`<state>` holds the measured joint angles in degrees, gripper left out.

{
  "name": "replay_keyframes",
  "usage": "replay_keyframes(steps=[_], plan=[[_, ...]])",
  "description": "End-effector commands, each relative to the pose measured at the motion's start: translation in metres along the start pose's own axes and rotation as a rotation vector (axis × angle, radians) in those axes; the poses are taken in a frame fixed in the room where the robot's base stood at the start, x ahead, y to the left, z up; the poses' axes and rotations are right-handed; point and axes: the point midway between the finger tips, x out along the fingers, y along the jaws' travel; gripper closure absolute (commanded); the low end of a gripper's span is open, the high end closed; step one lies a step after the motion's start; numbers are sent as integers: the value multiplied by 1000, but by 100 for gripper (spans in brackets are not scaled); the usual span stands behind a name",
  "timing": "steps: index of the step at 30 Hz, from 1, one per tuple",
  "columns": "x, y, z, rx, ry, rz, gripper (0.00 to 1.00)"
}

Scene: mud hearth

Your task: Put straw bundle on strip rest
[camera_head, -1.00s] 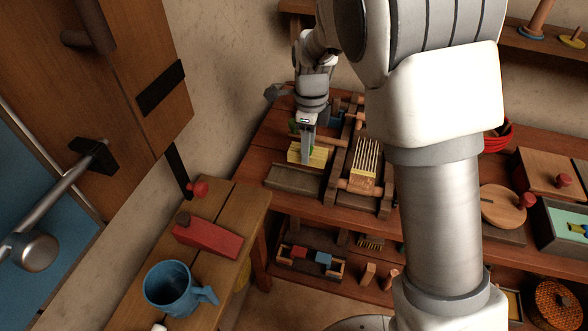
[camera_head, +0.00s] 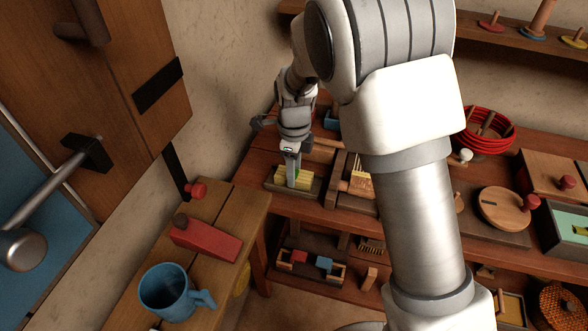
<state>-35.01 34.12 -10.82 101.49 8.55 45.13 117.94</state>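The straw bundle (camera_head: 281,176) is a small yellow bundle at the left end of the work table. The strip rest, a shallow dark wooden tray (camera_head: 311,190), lies directly under it. The bundle appears to lie on or just above the tray; whether it touches cannot be told. My gripper (camera_head: 292,180) points down at the middle of the bundle, with yellow showing on both sides of the fingers. It appears shut on the bundle. The far finger is hidden.
A wooden frame with pale strips (camera_head: 361,186) stands right of the tray, partly behind my arm. A blue mug (camera_head: 168,291) and a red wedge-shaped block (camera_head: 207,240) are on the near-left bench. A red coiled ring stack (camera_head: 486,130) and round wooden lid (camera_head: 503,207) are at right.

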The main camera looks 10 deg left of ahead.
Motion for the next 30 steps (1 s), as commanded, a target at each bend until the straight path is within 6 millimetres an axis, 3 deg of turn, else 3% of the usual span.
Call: replay_keyframes(steps=[1,5,16,20,30], plan=[[0,0,0,0,0,0,44],[0,0,0,0,0,0,21],[-6,0,0,0,-1,0,21],[-26,-1,1,0,-2,-3,21],[-97,0,0,-1,-1,-3,21]])
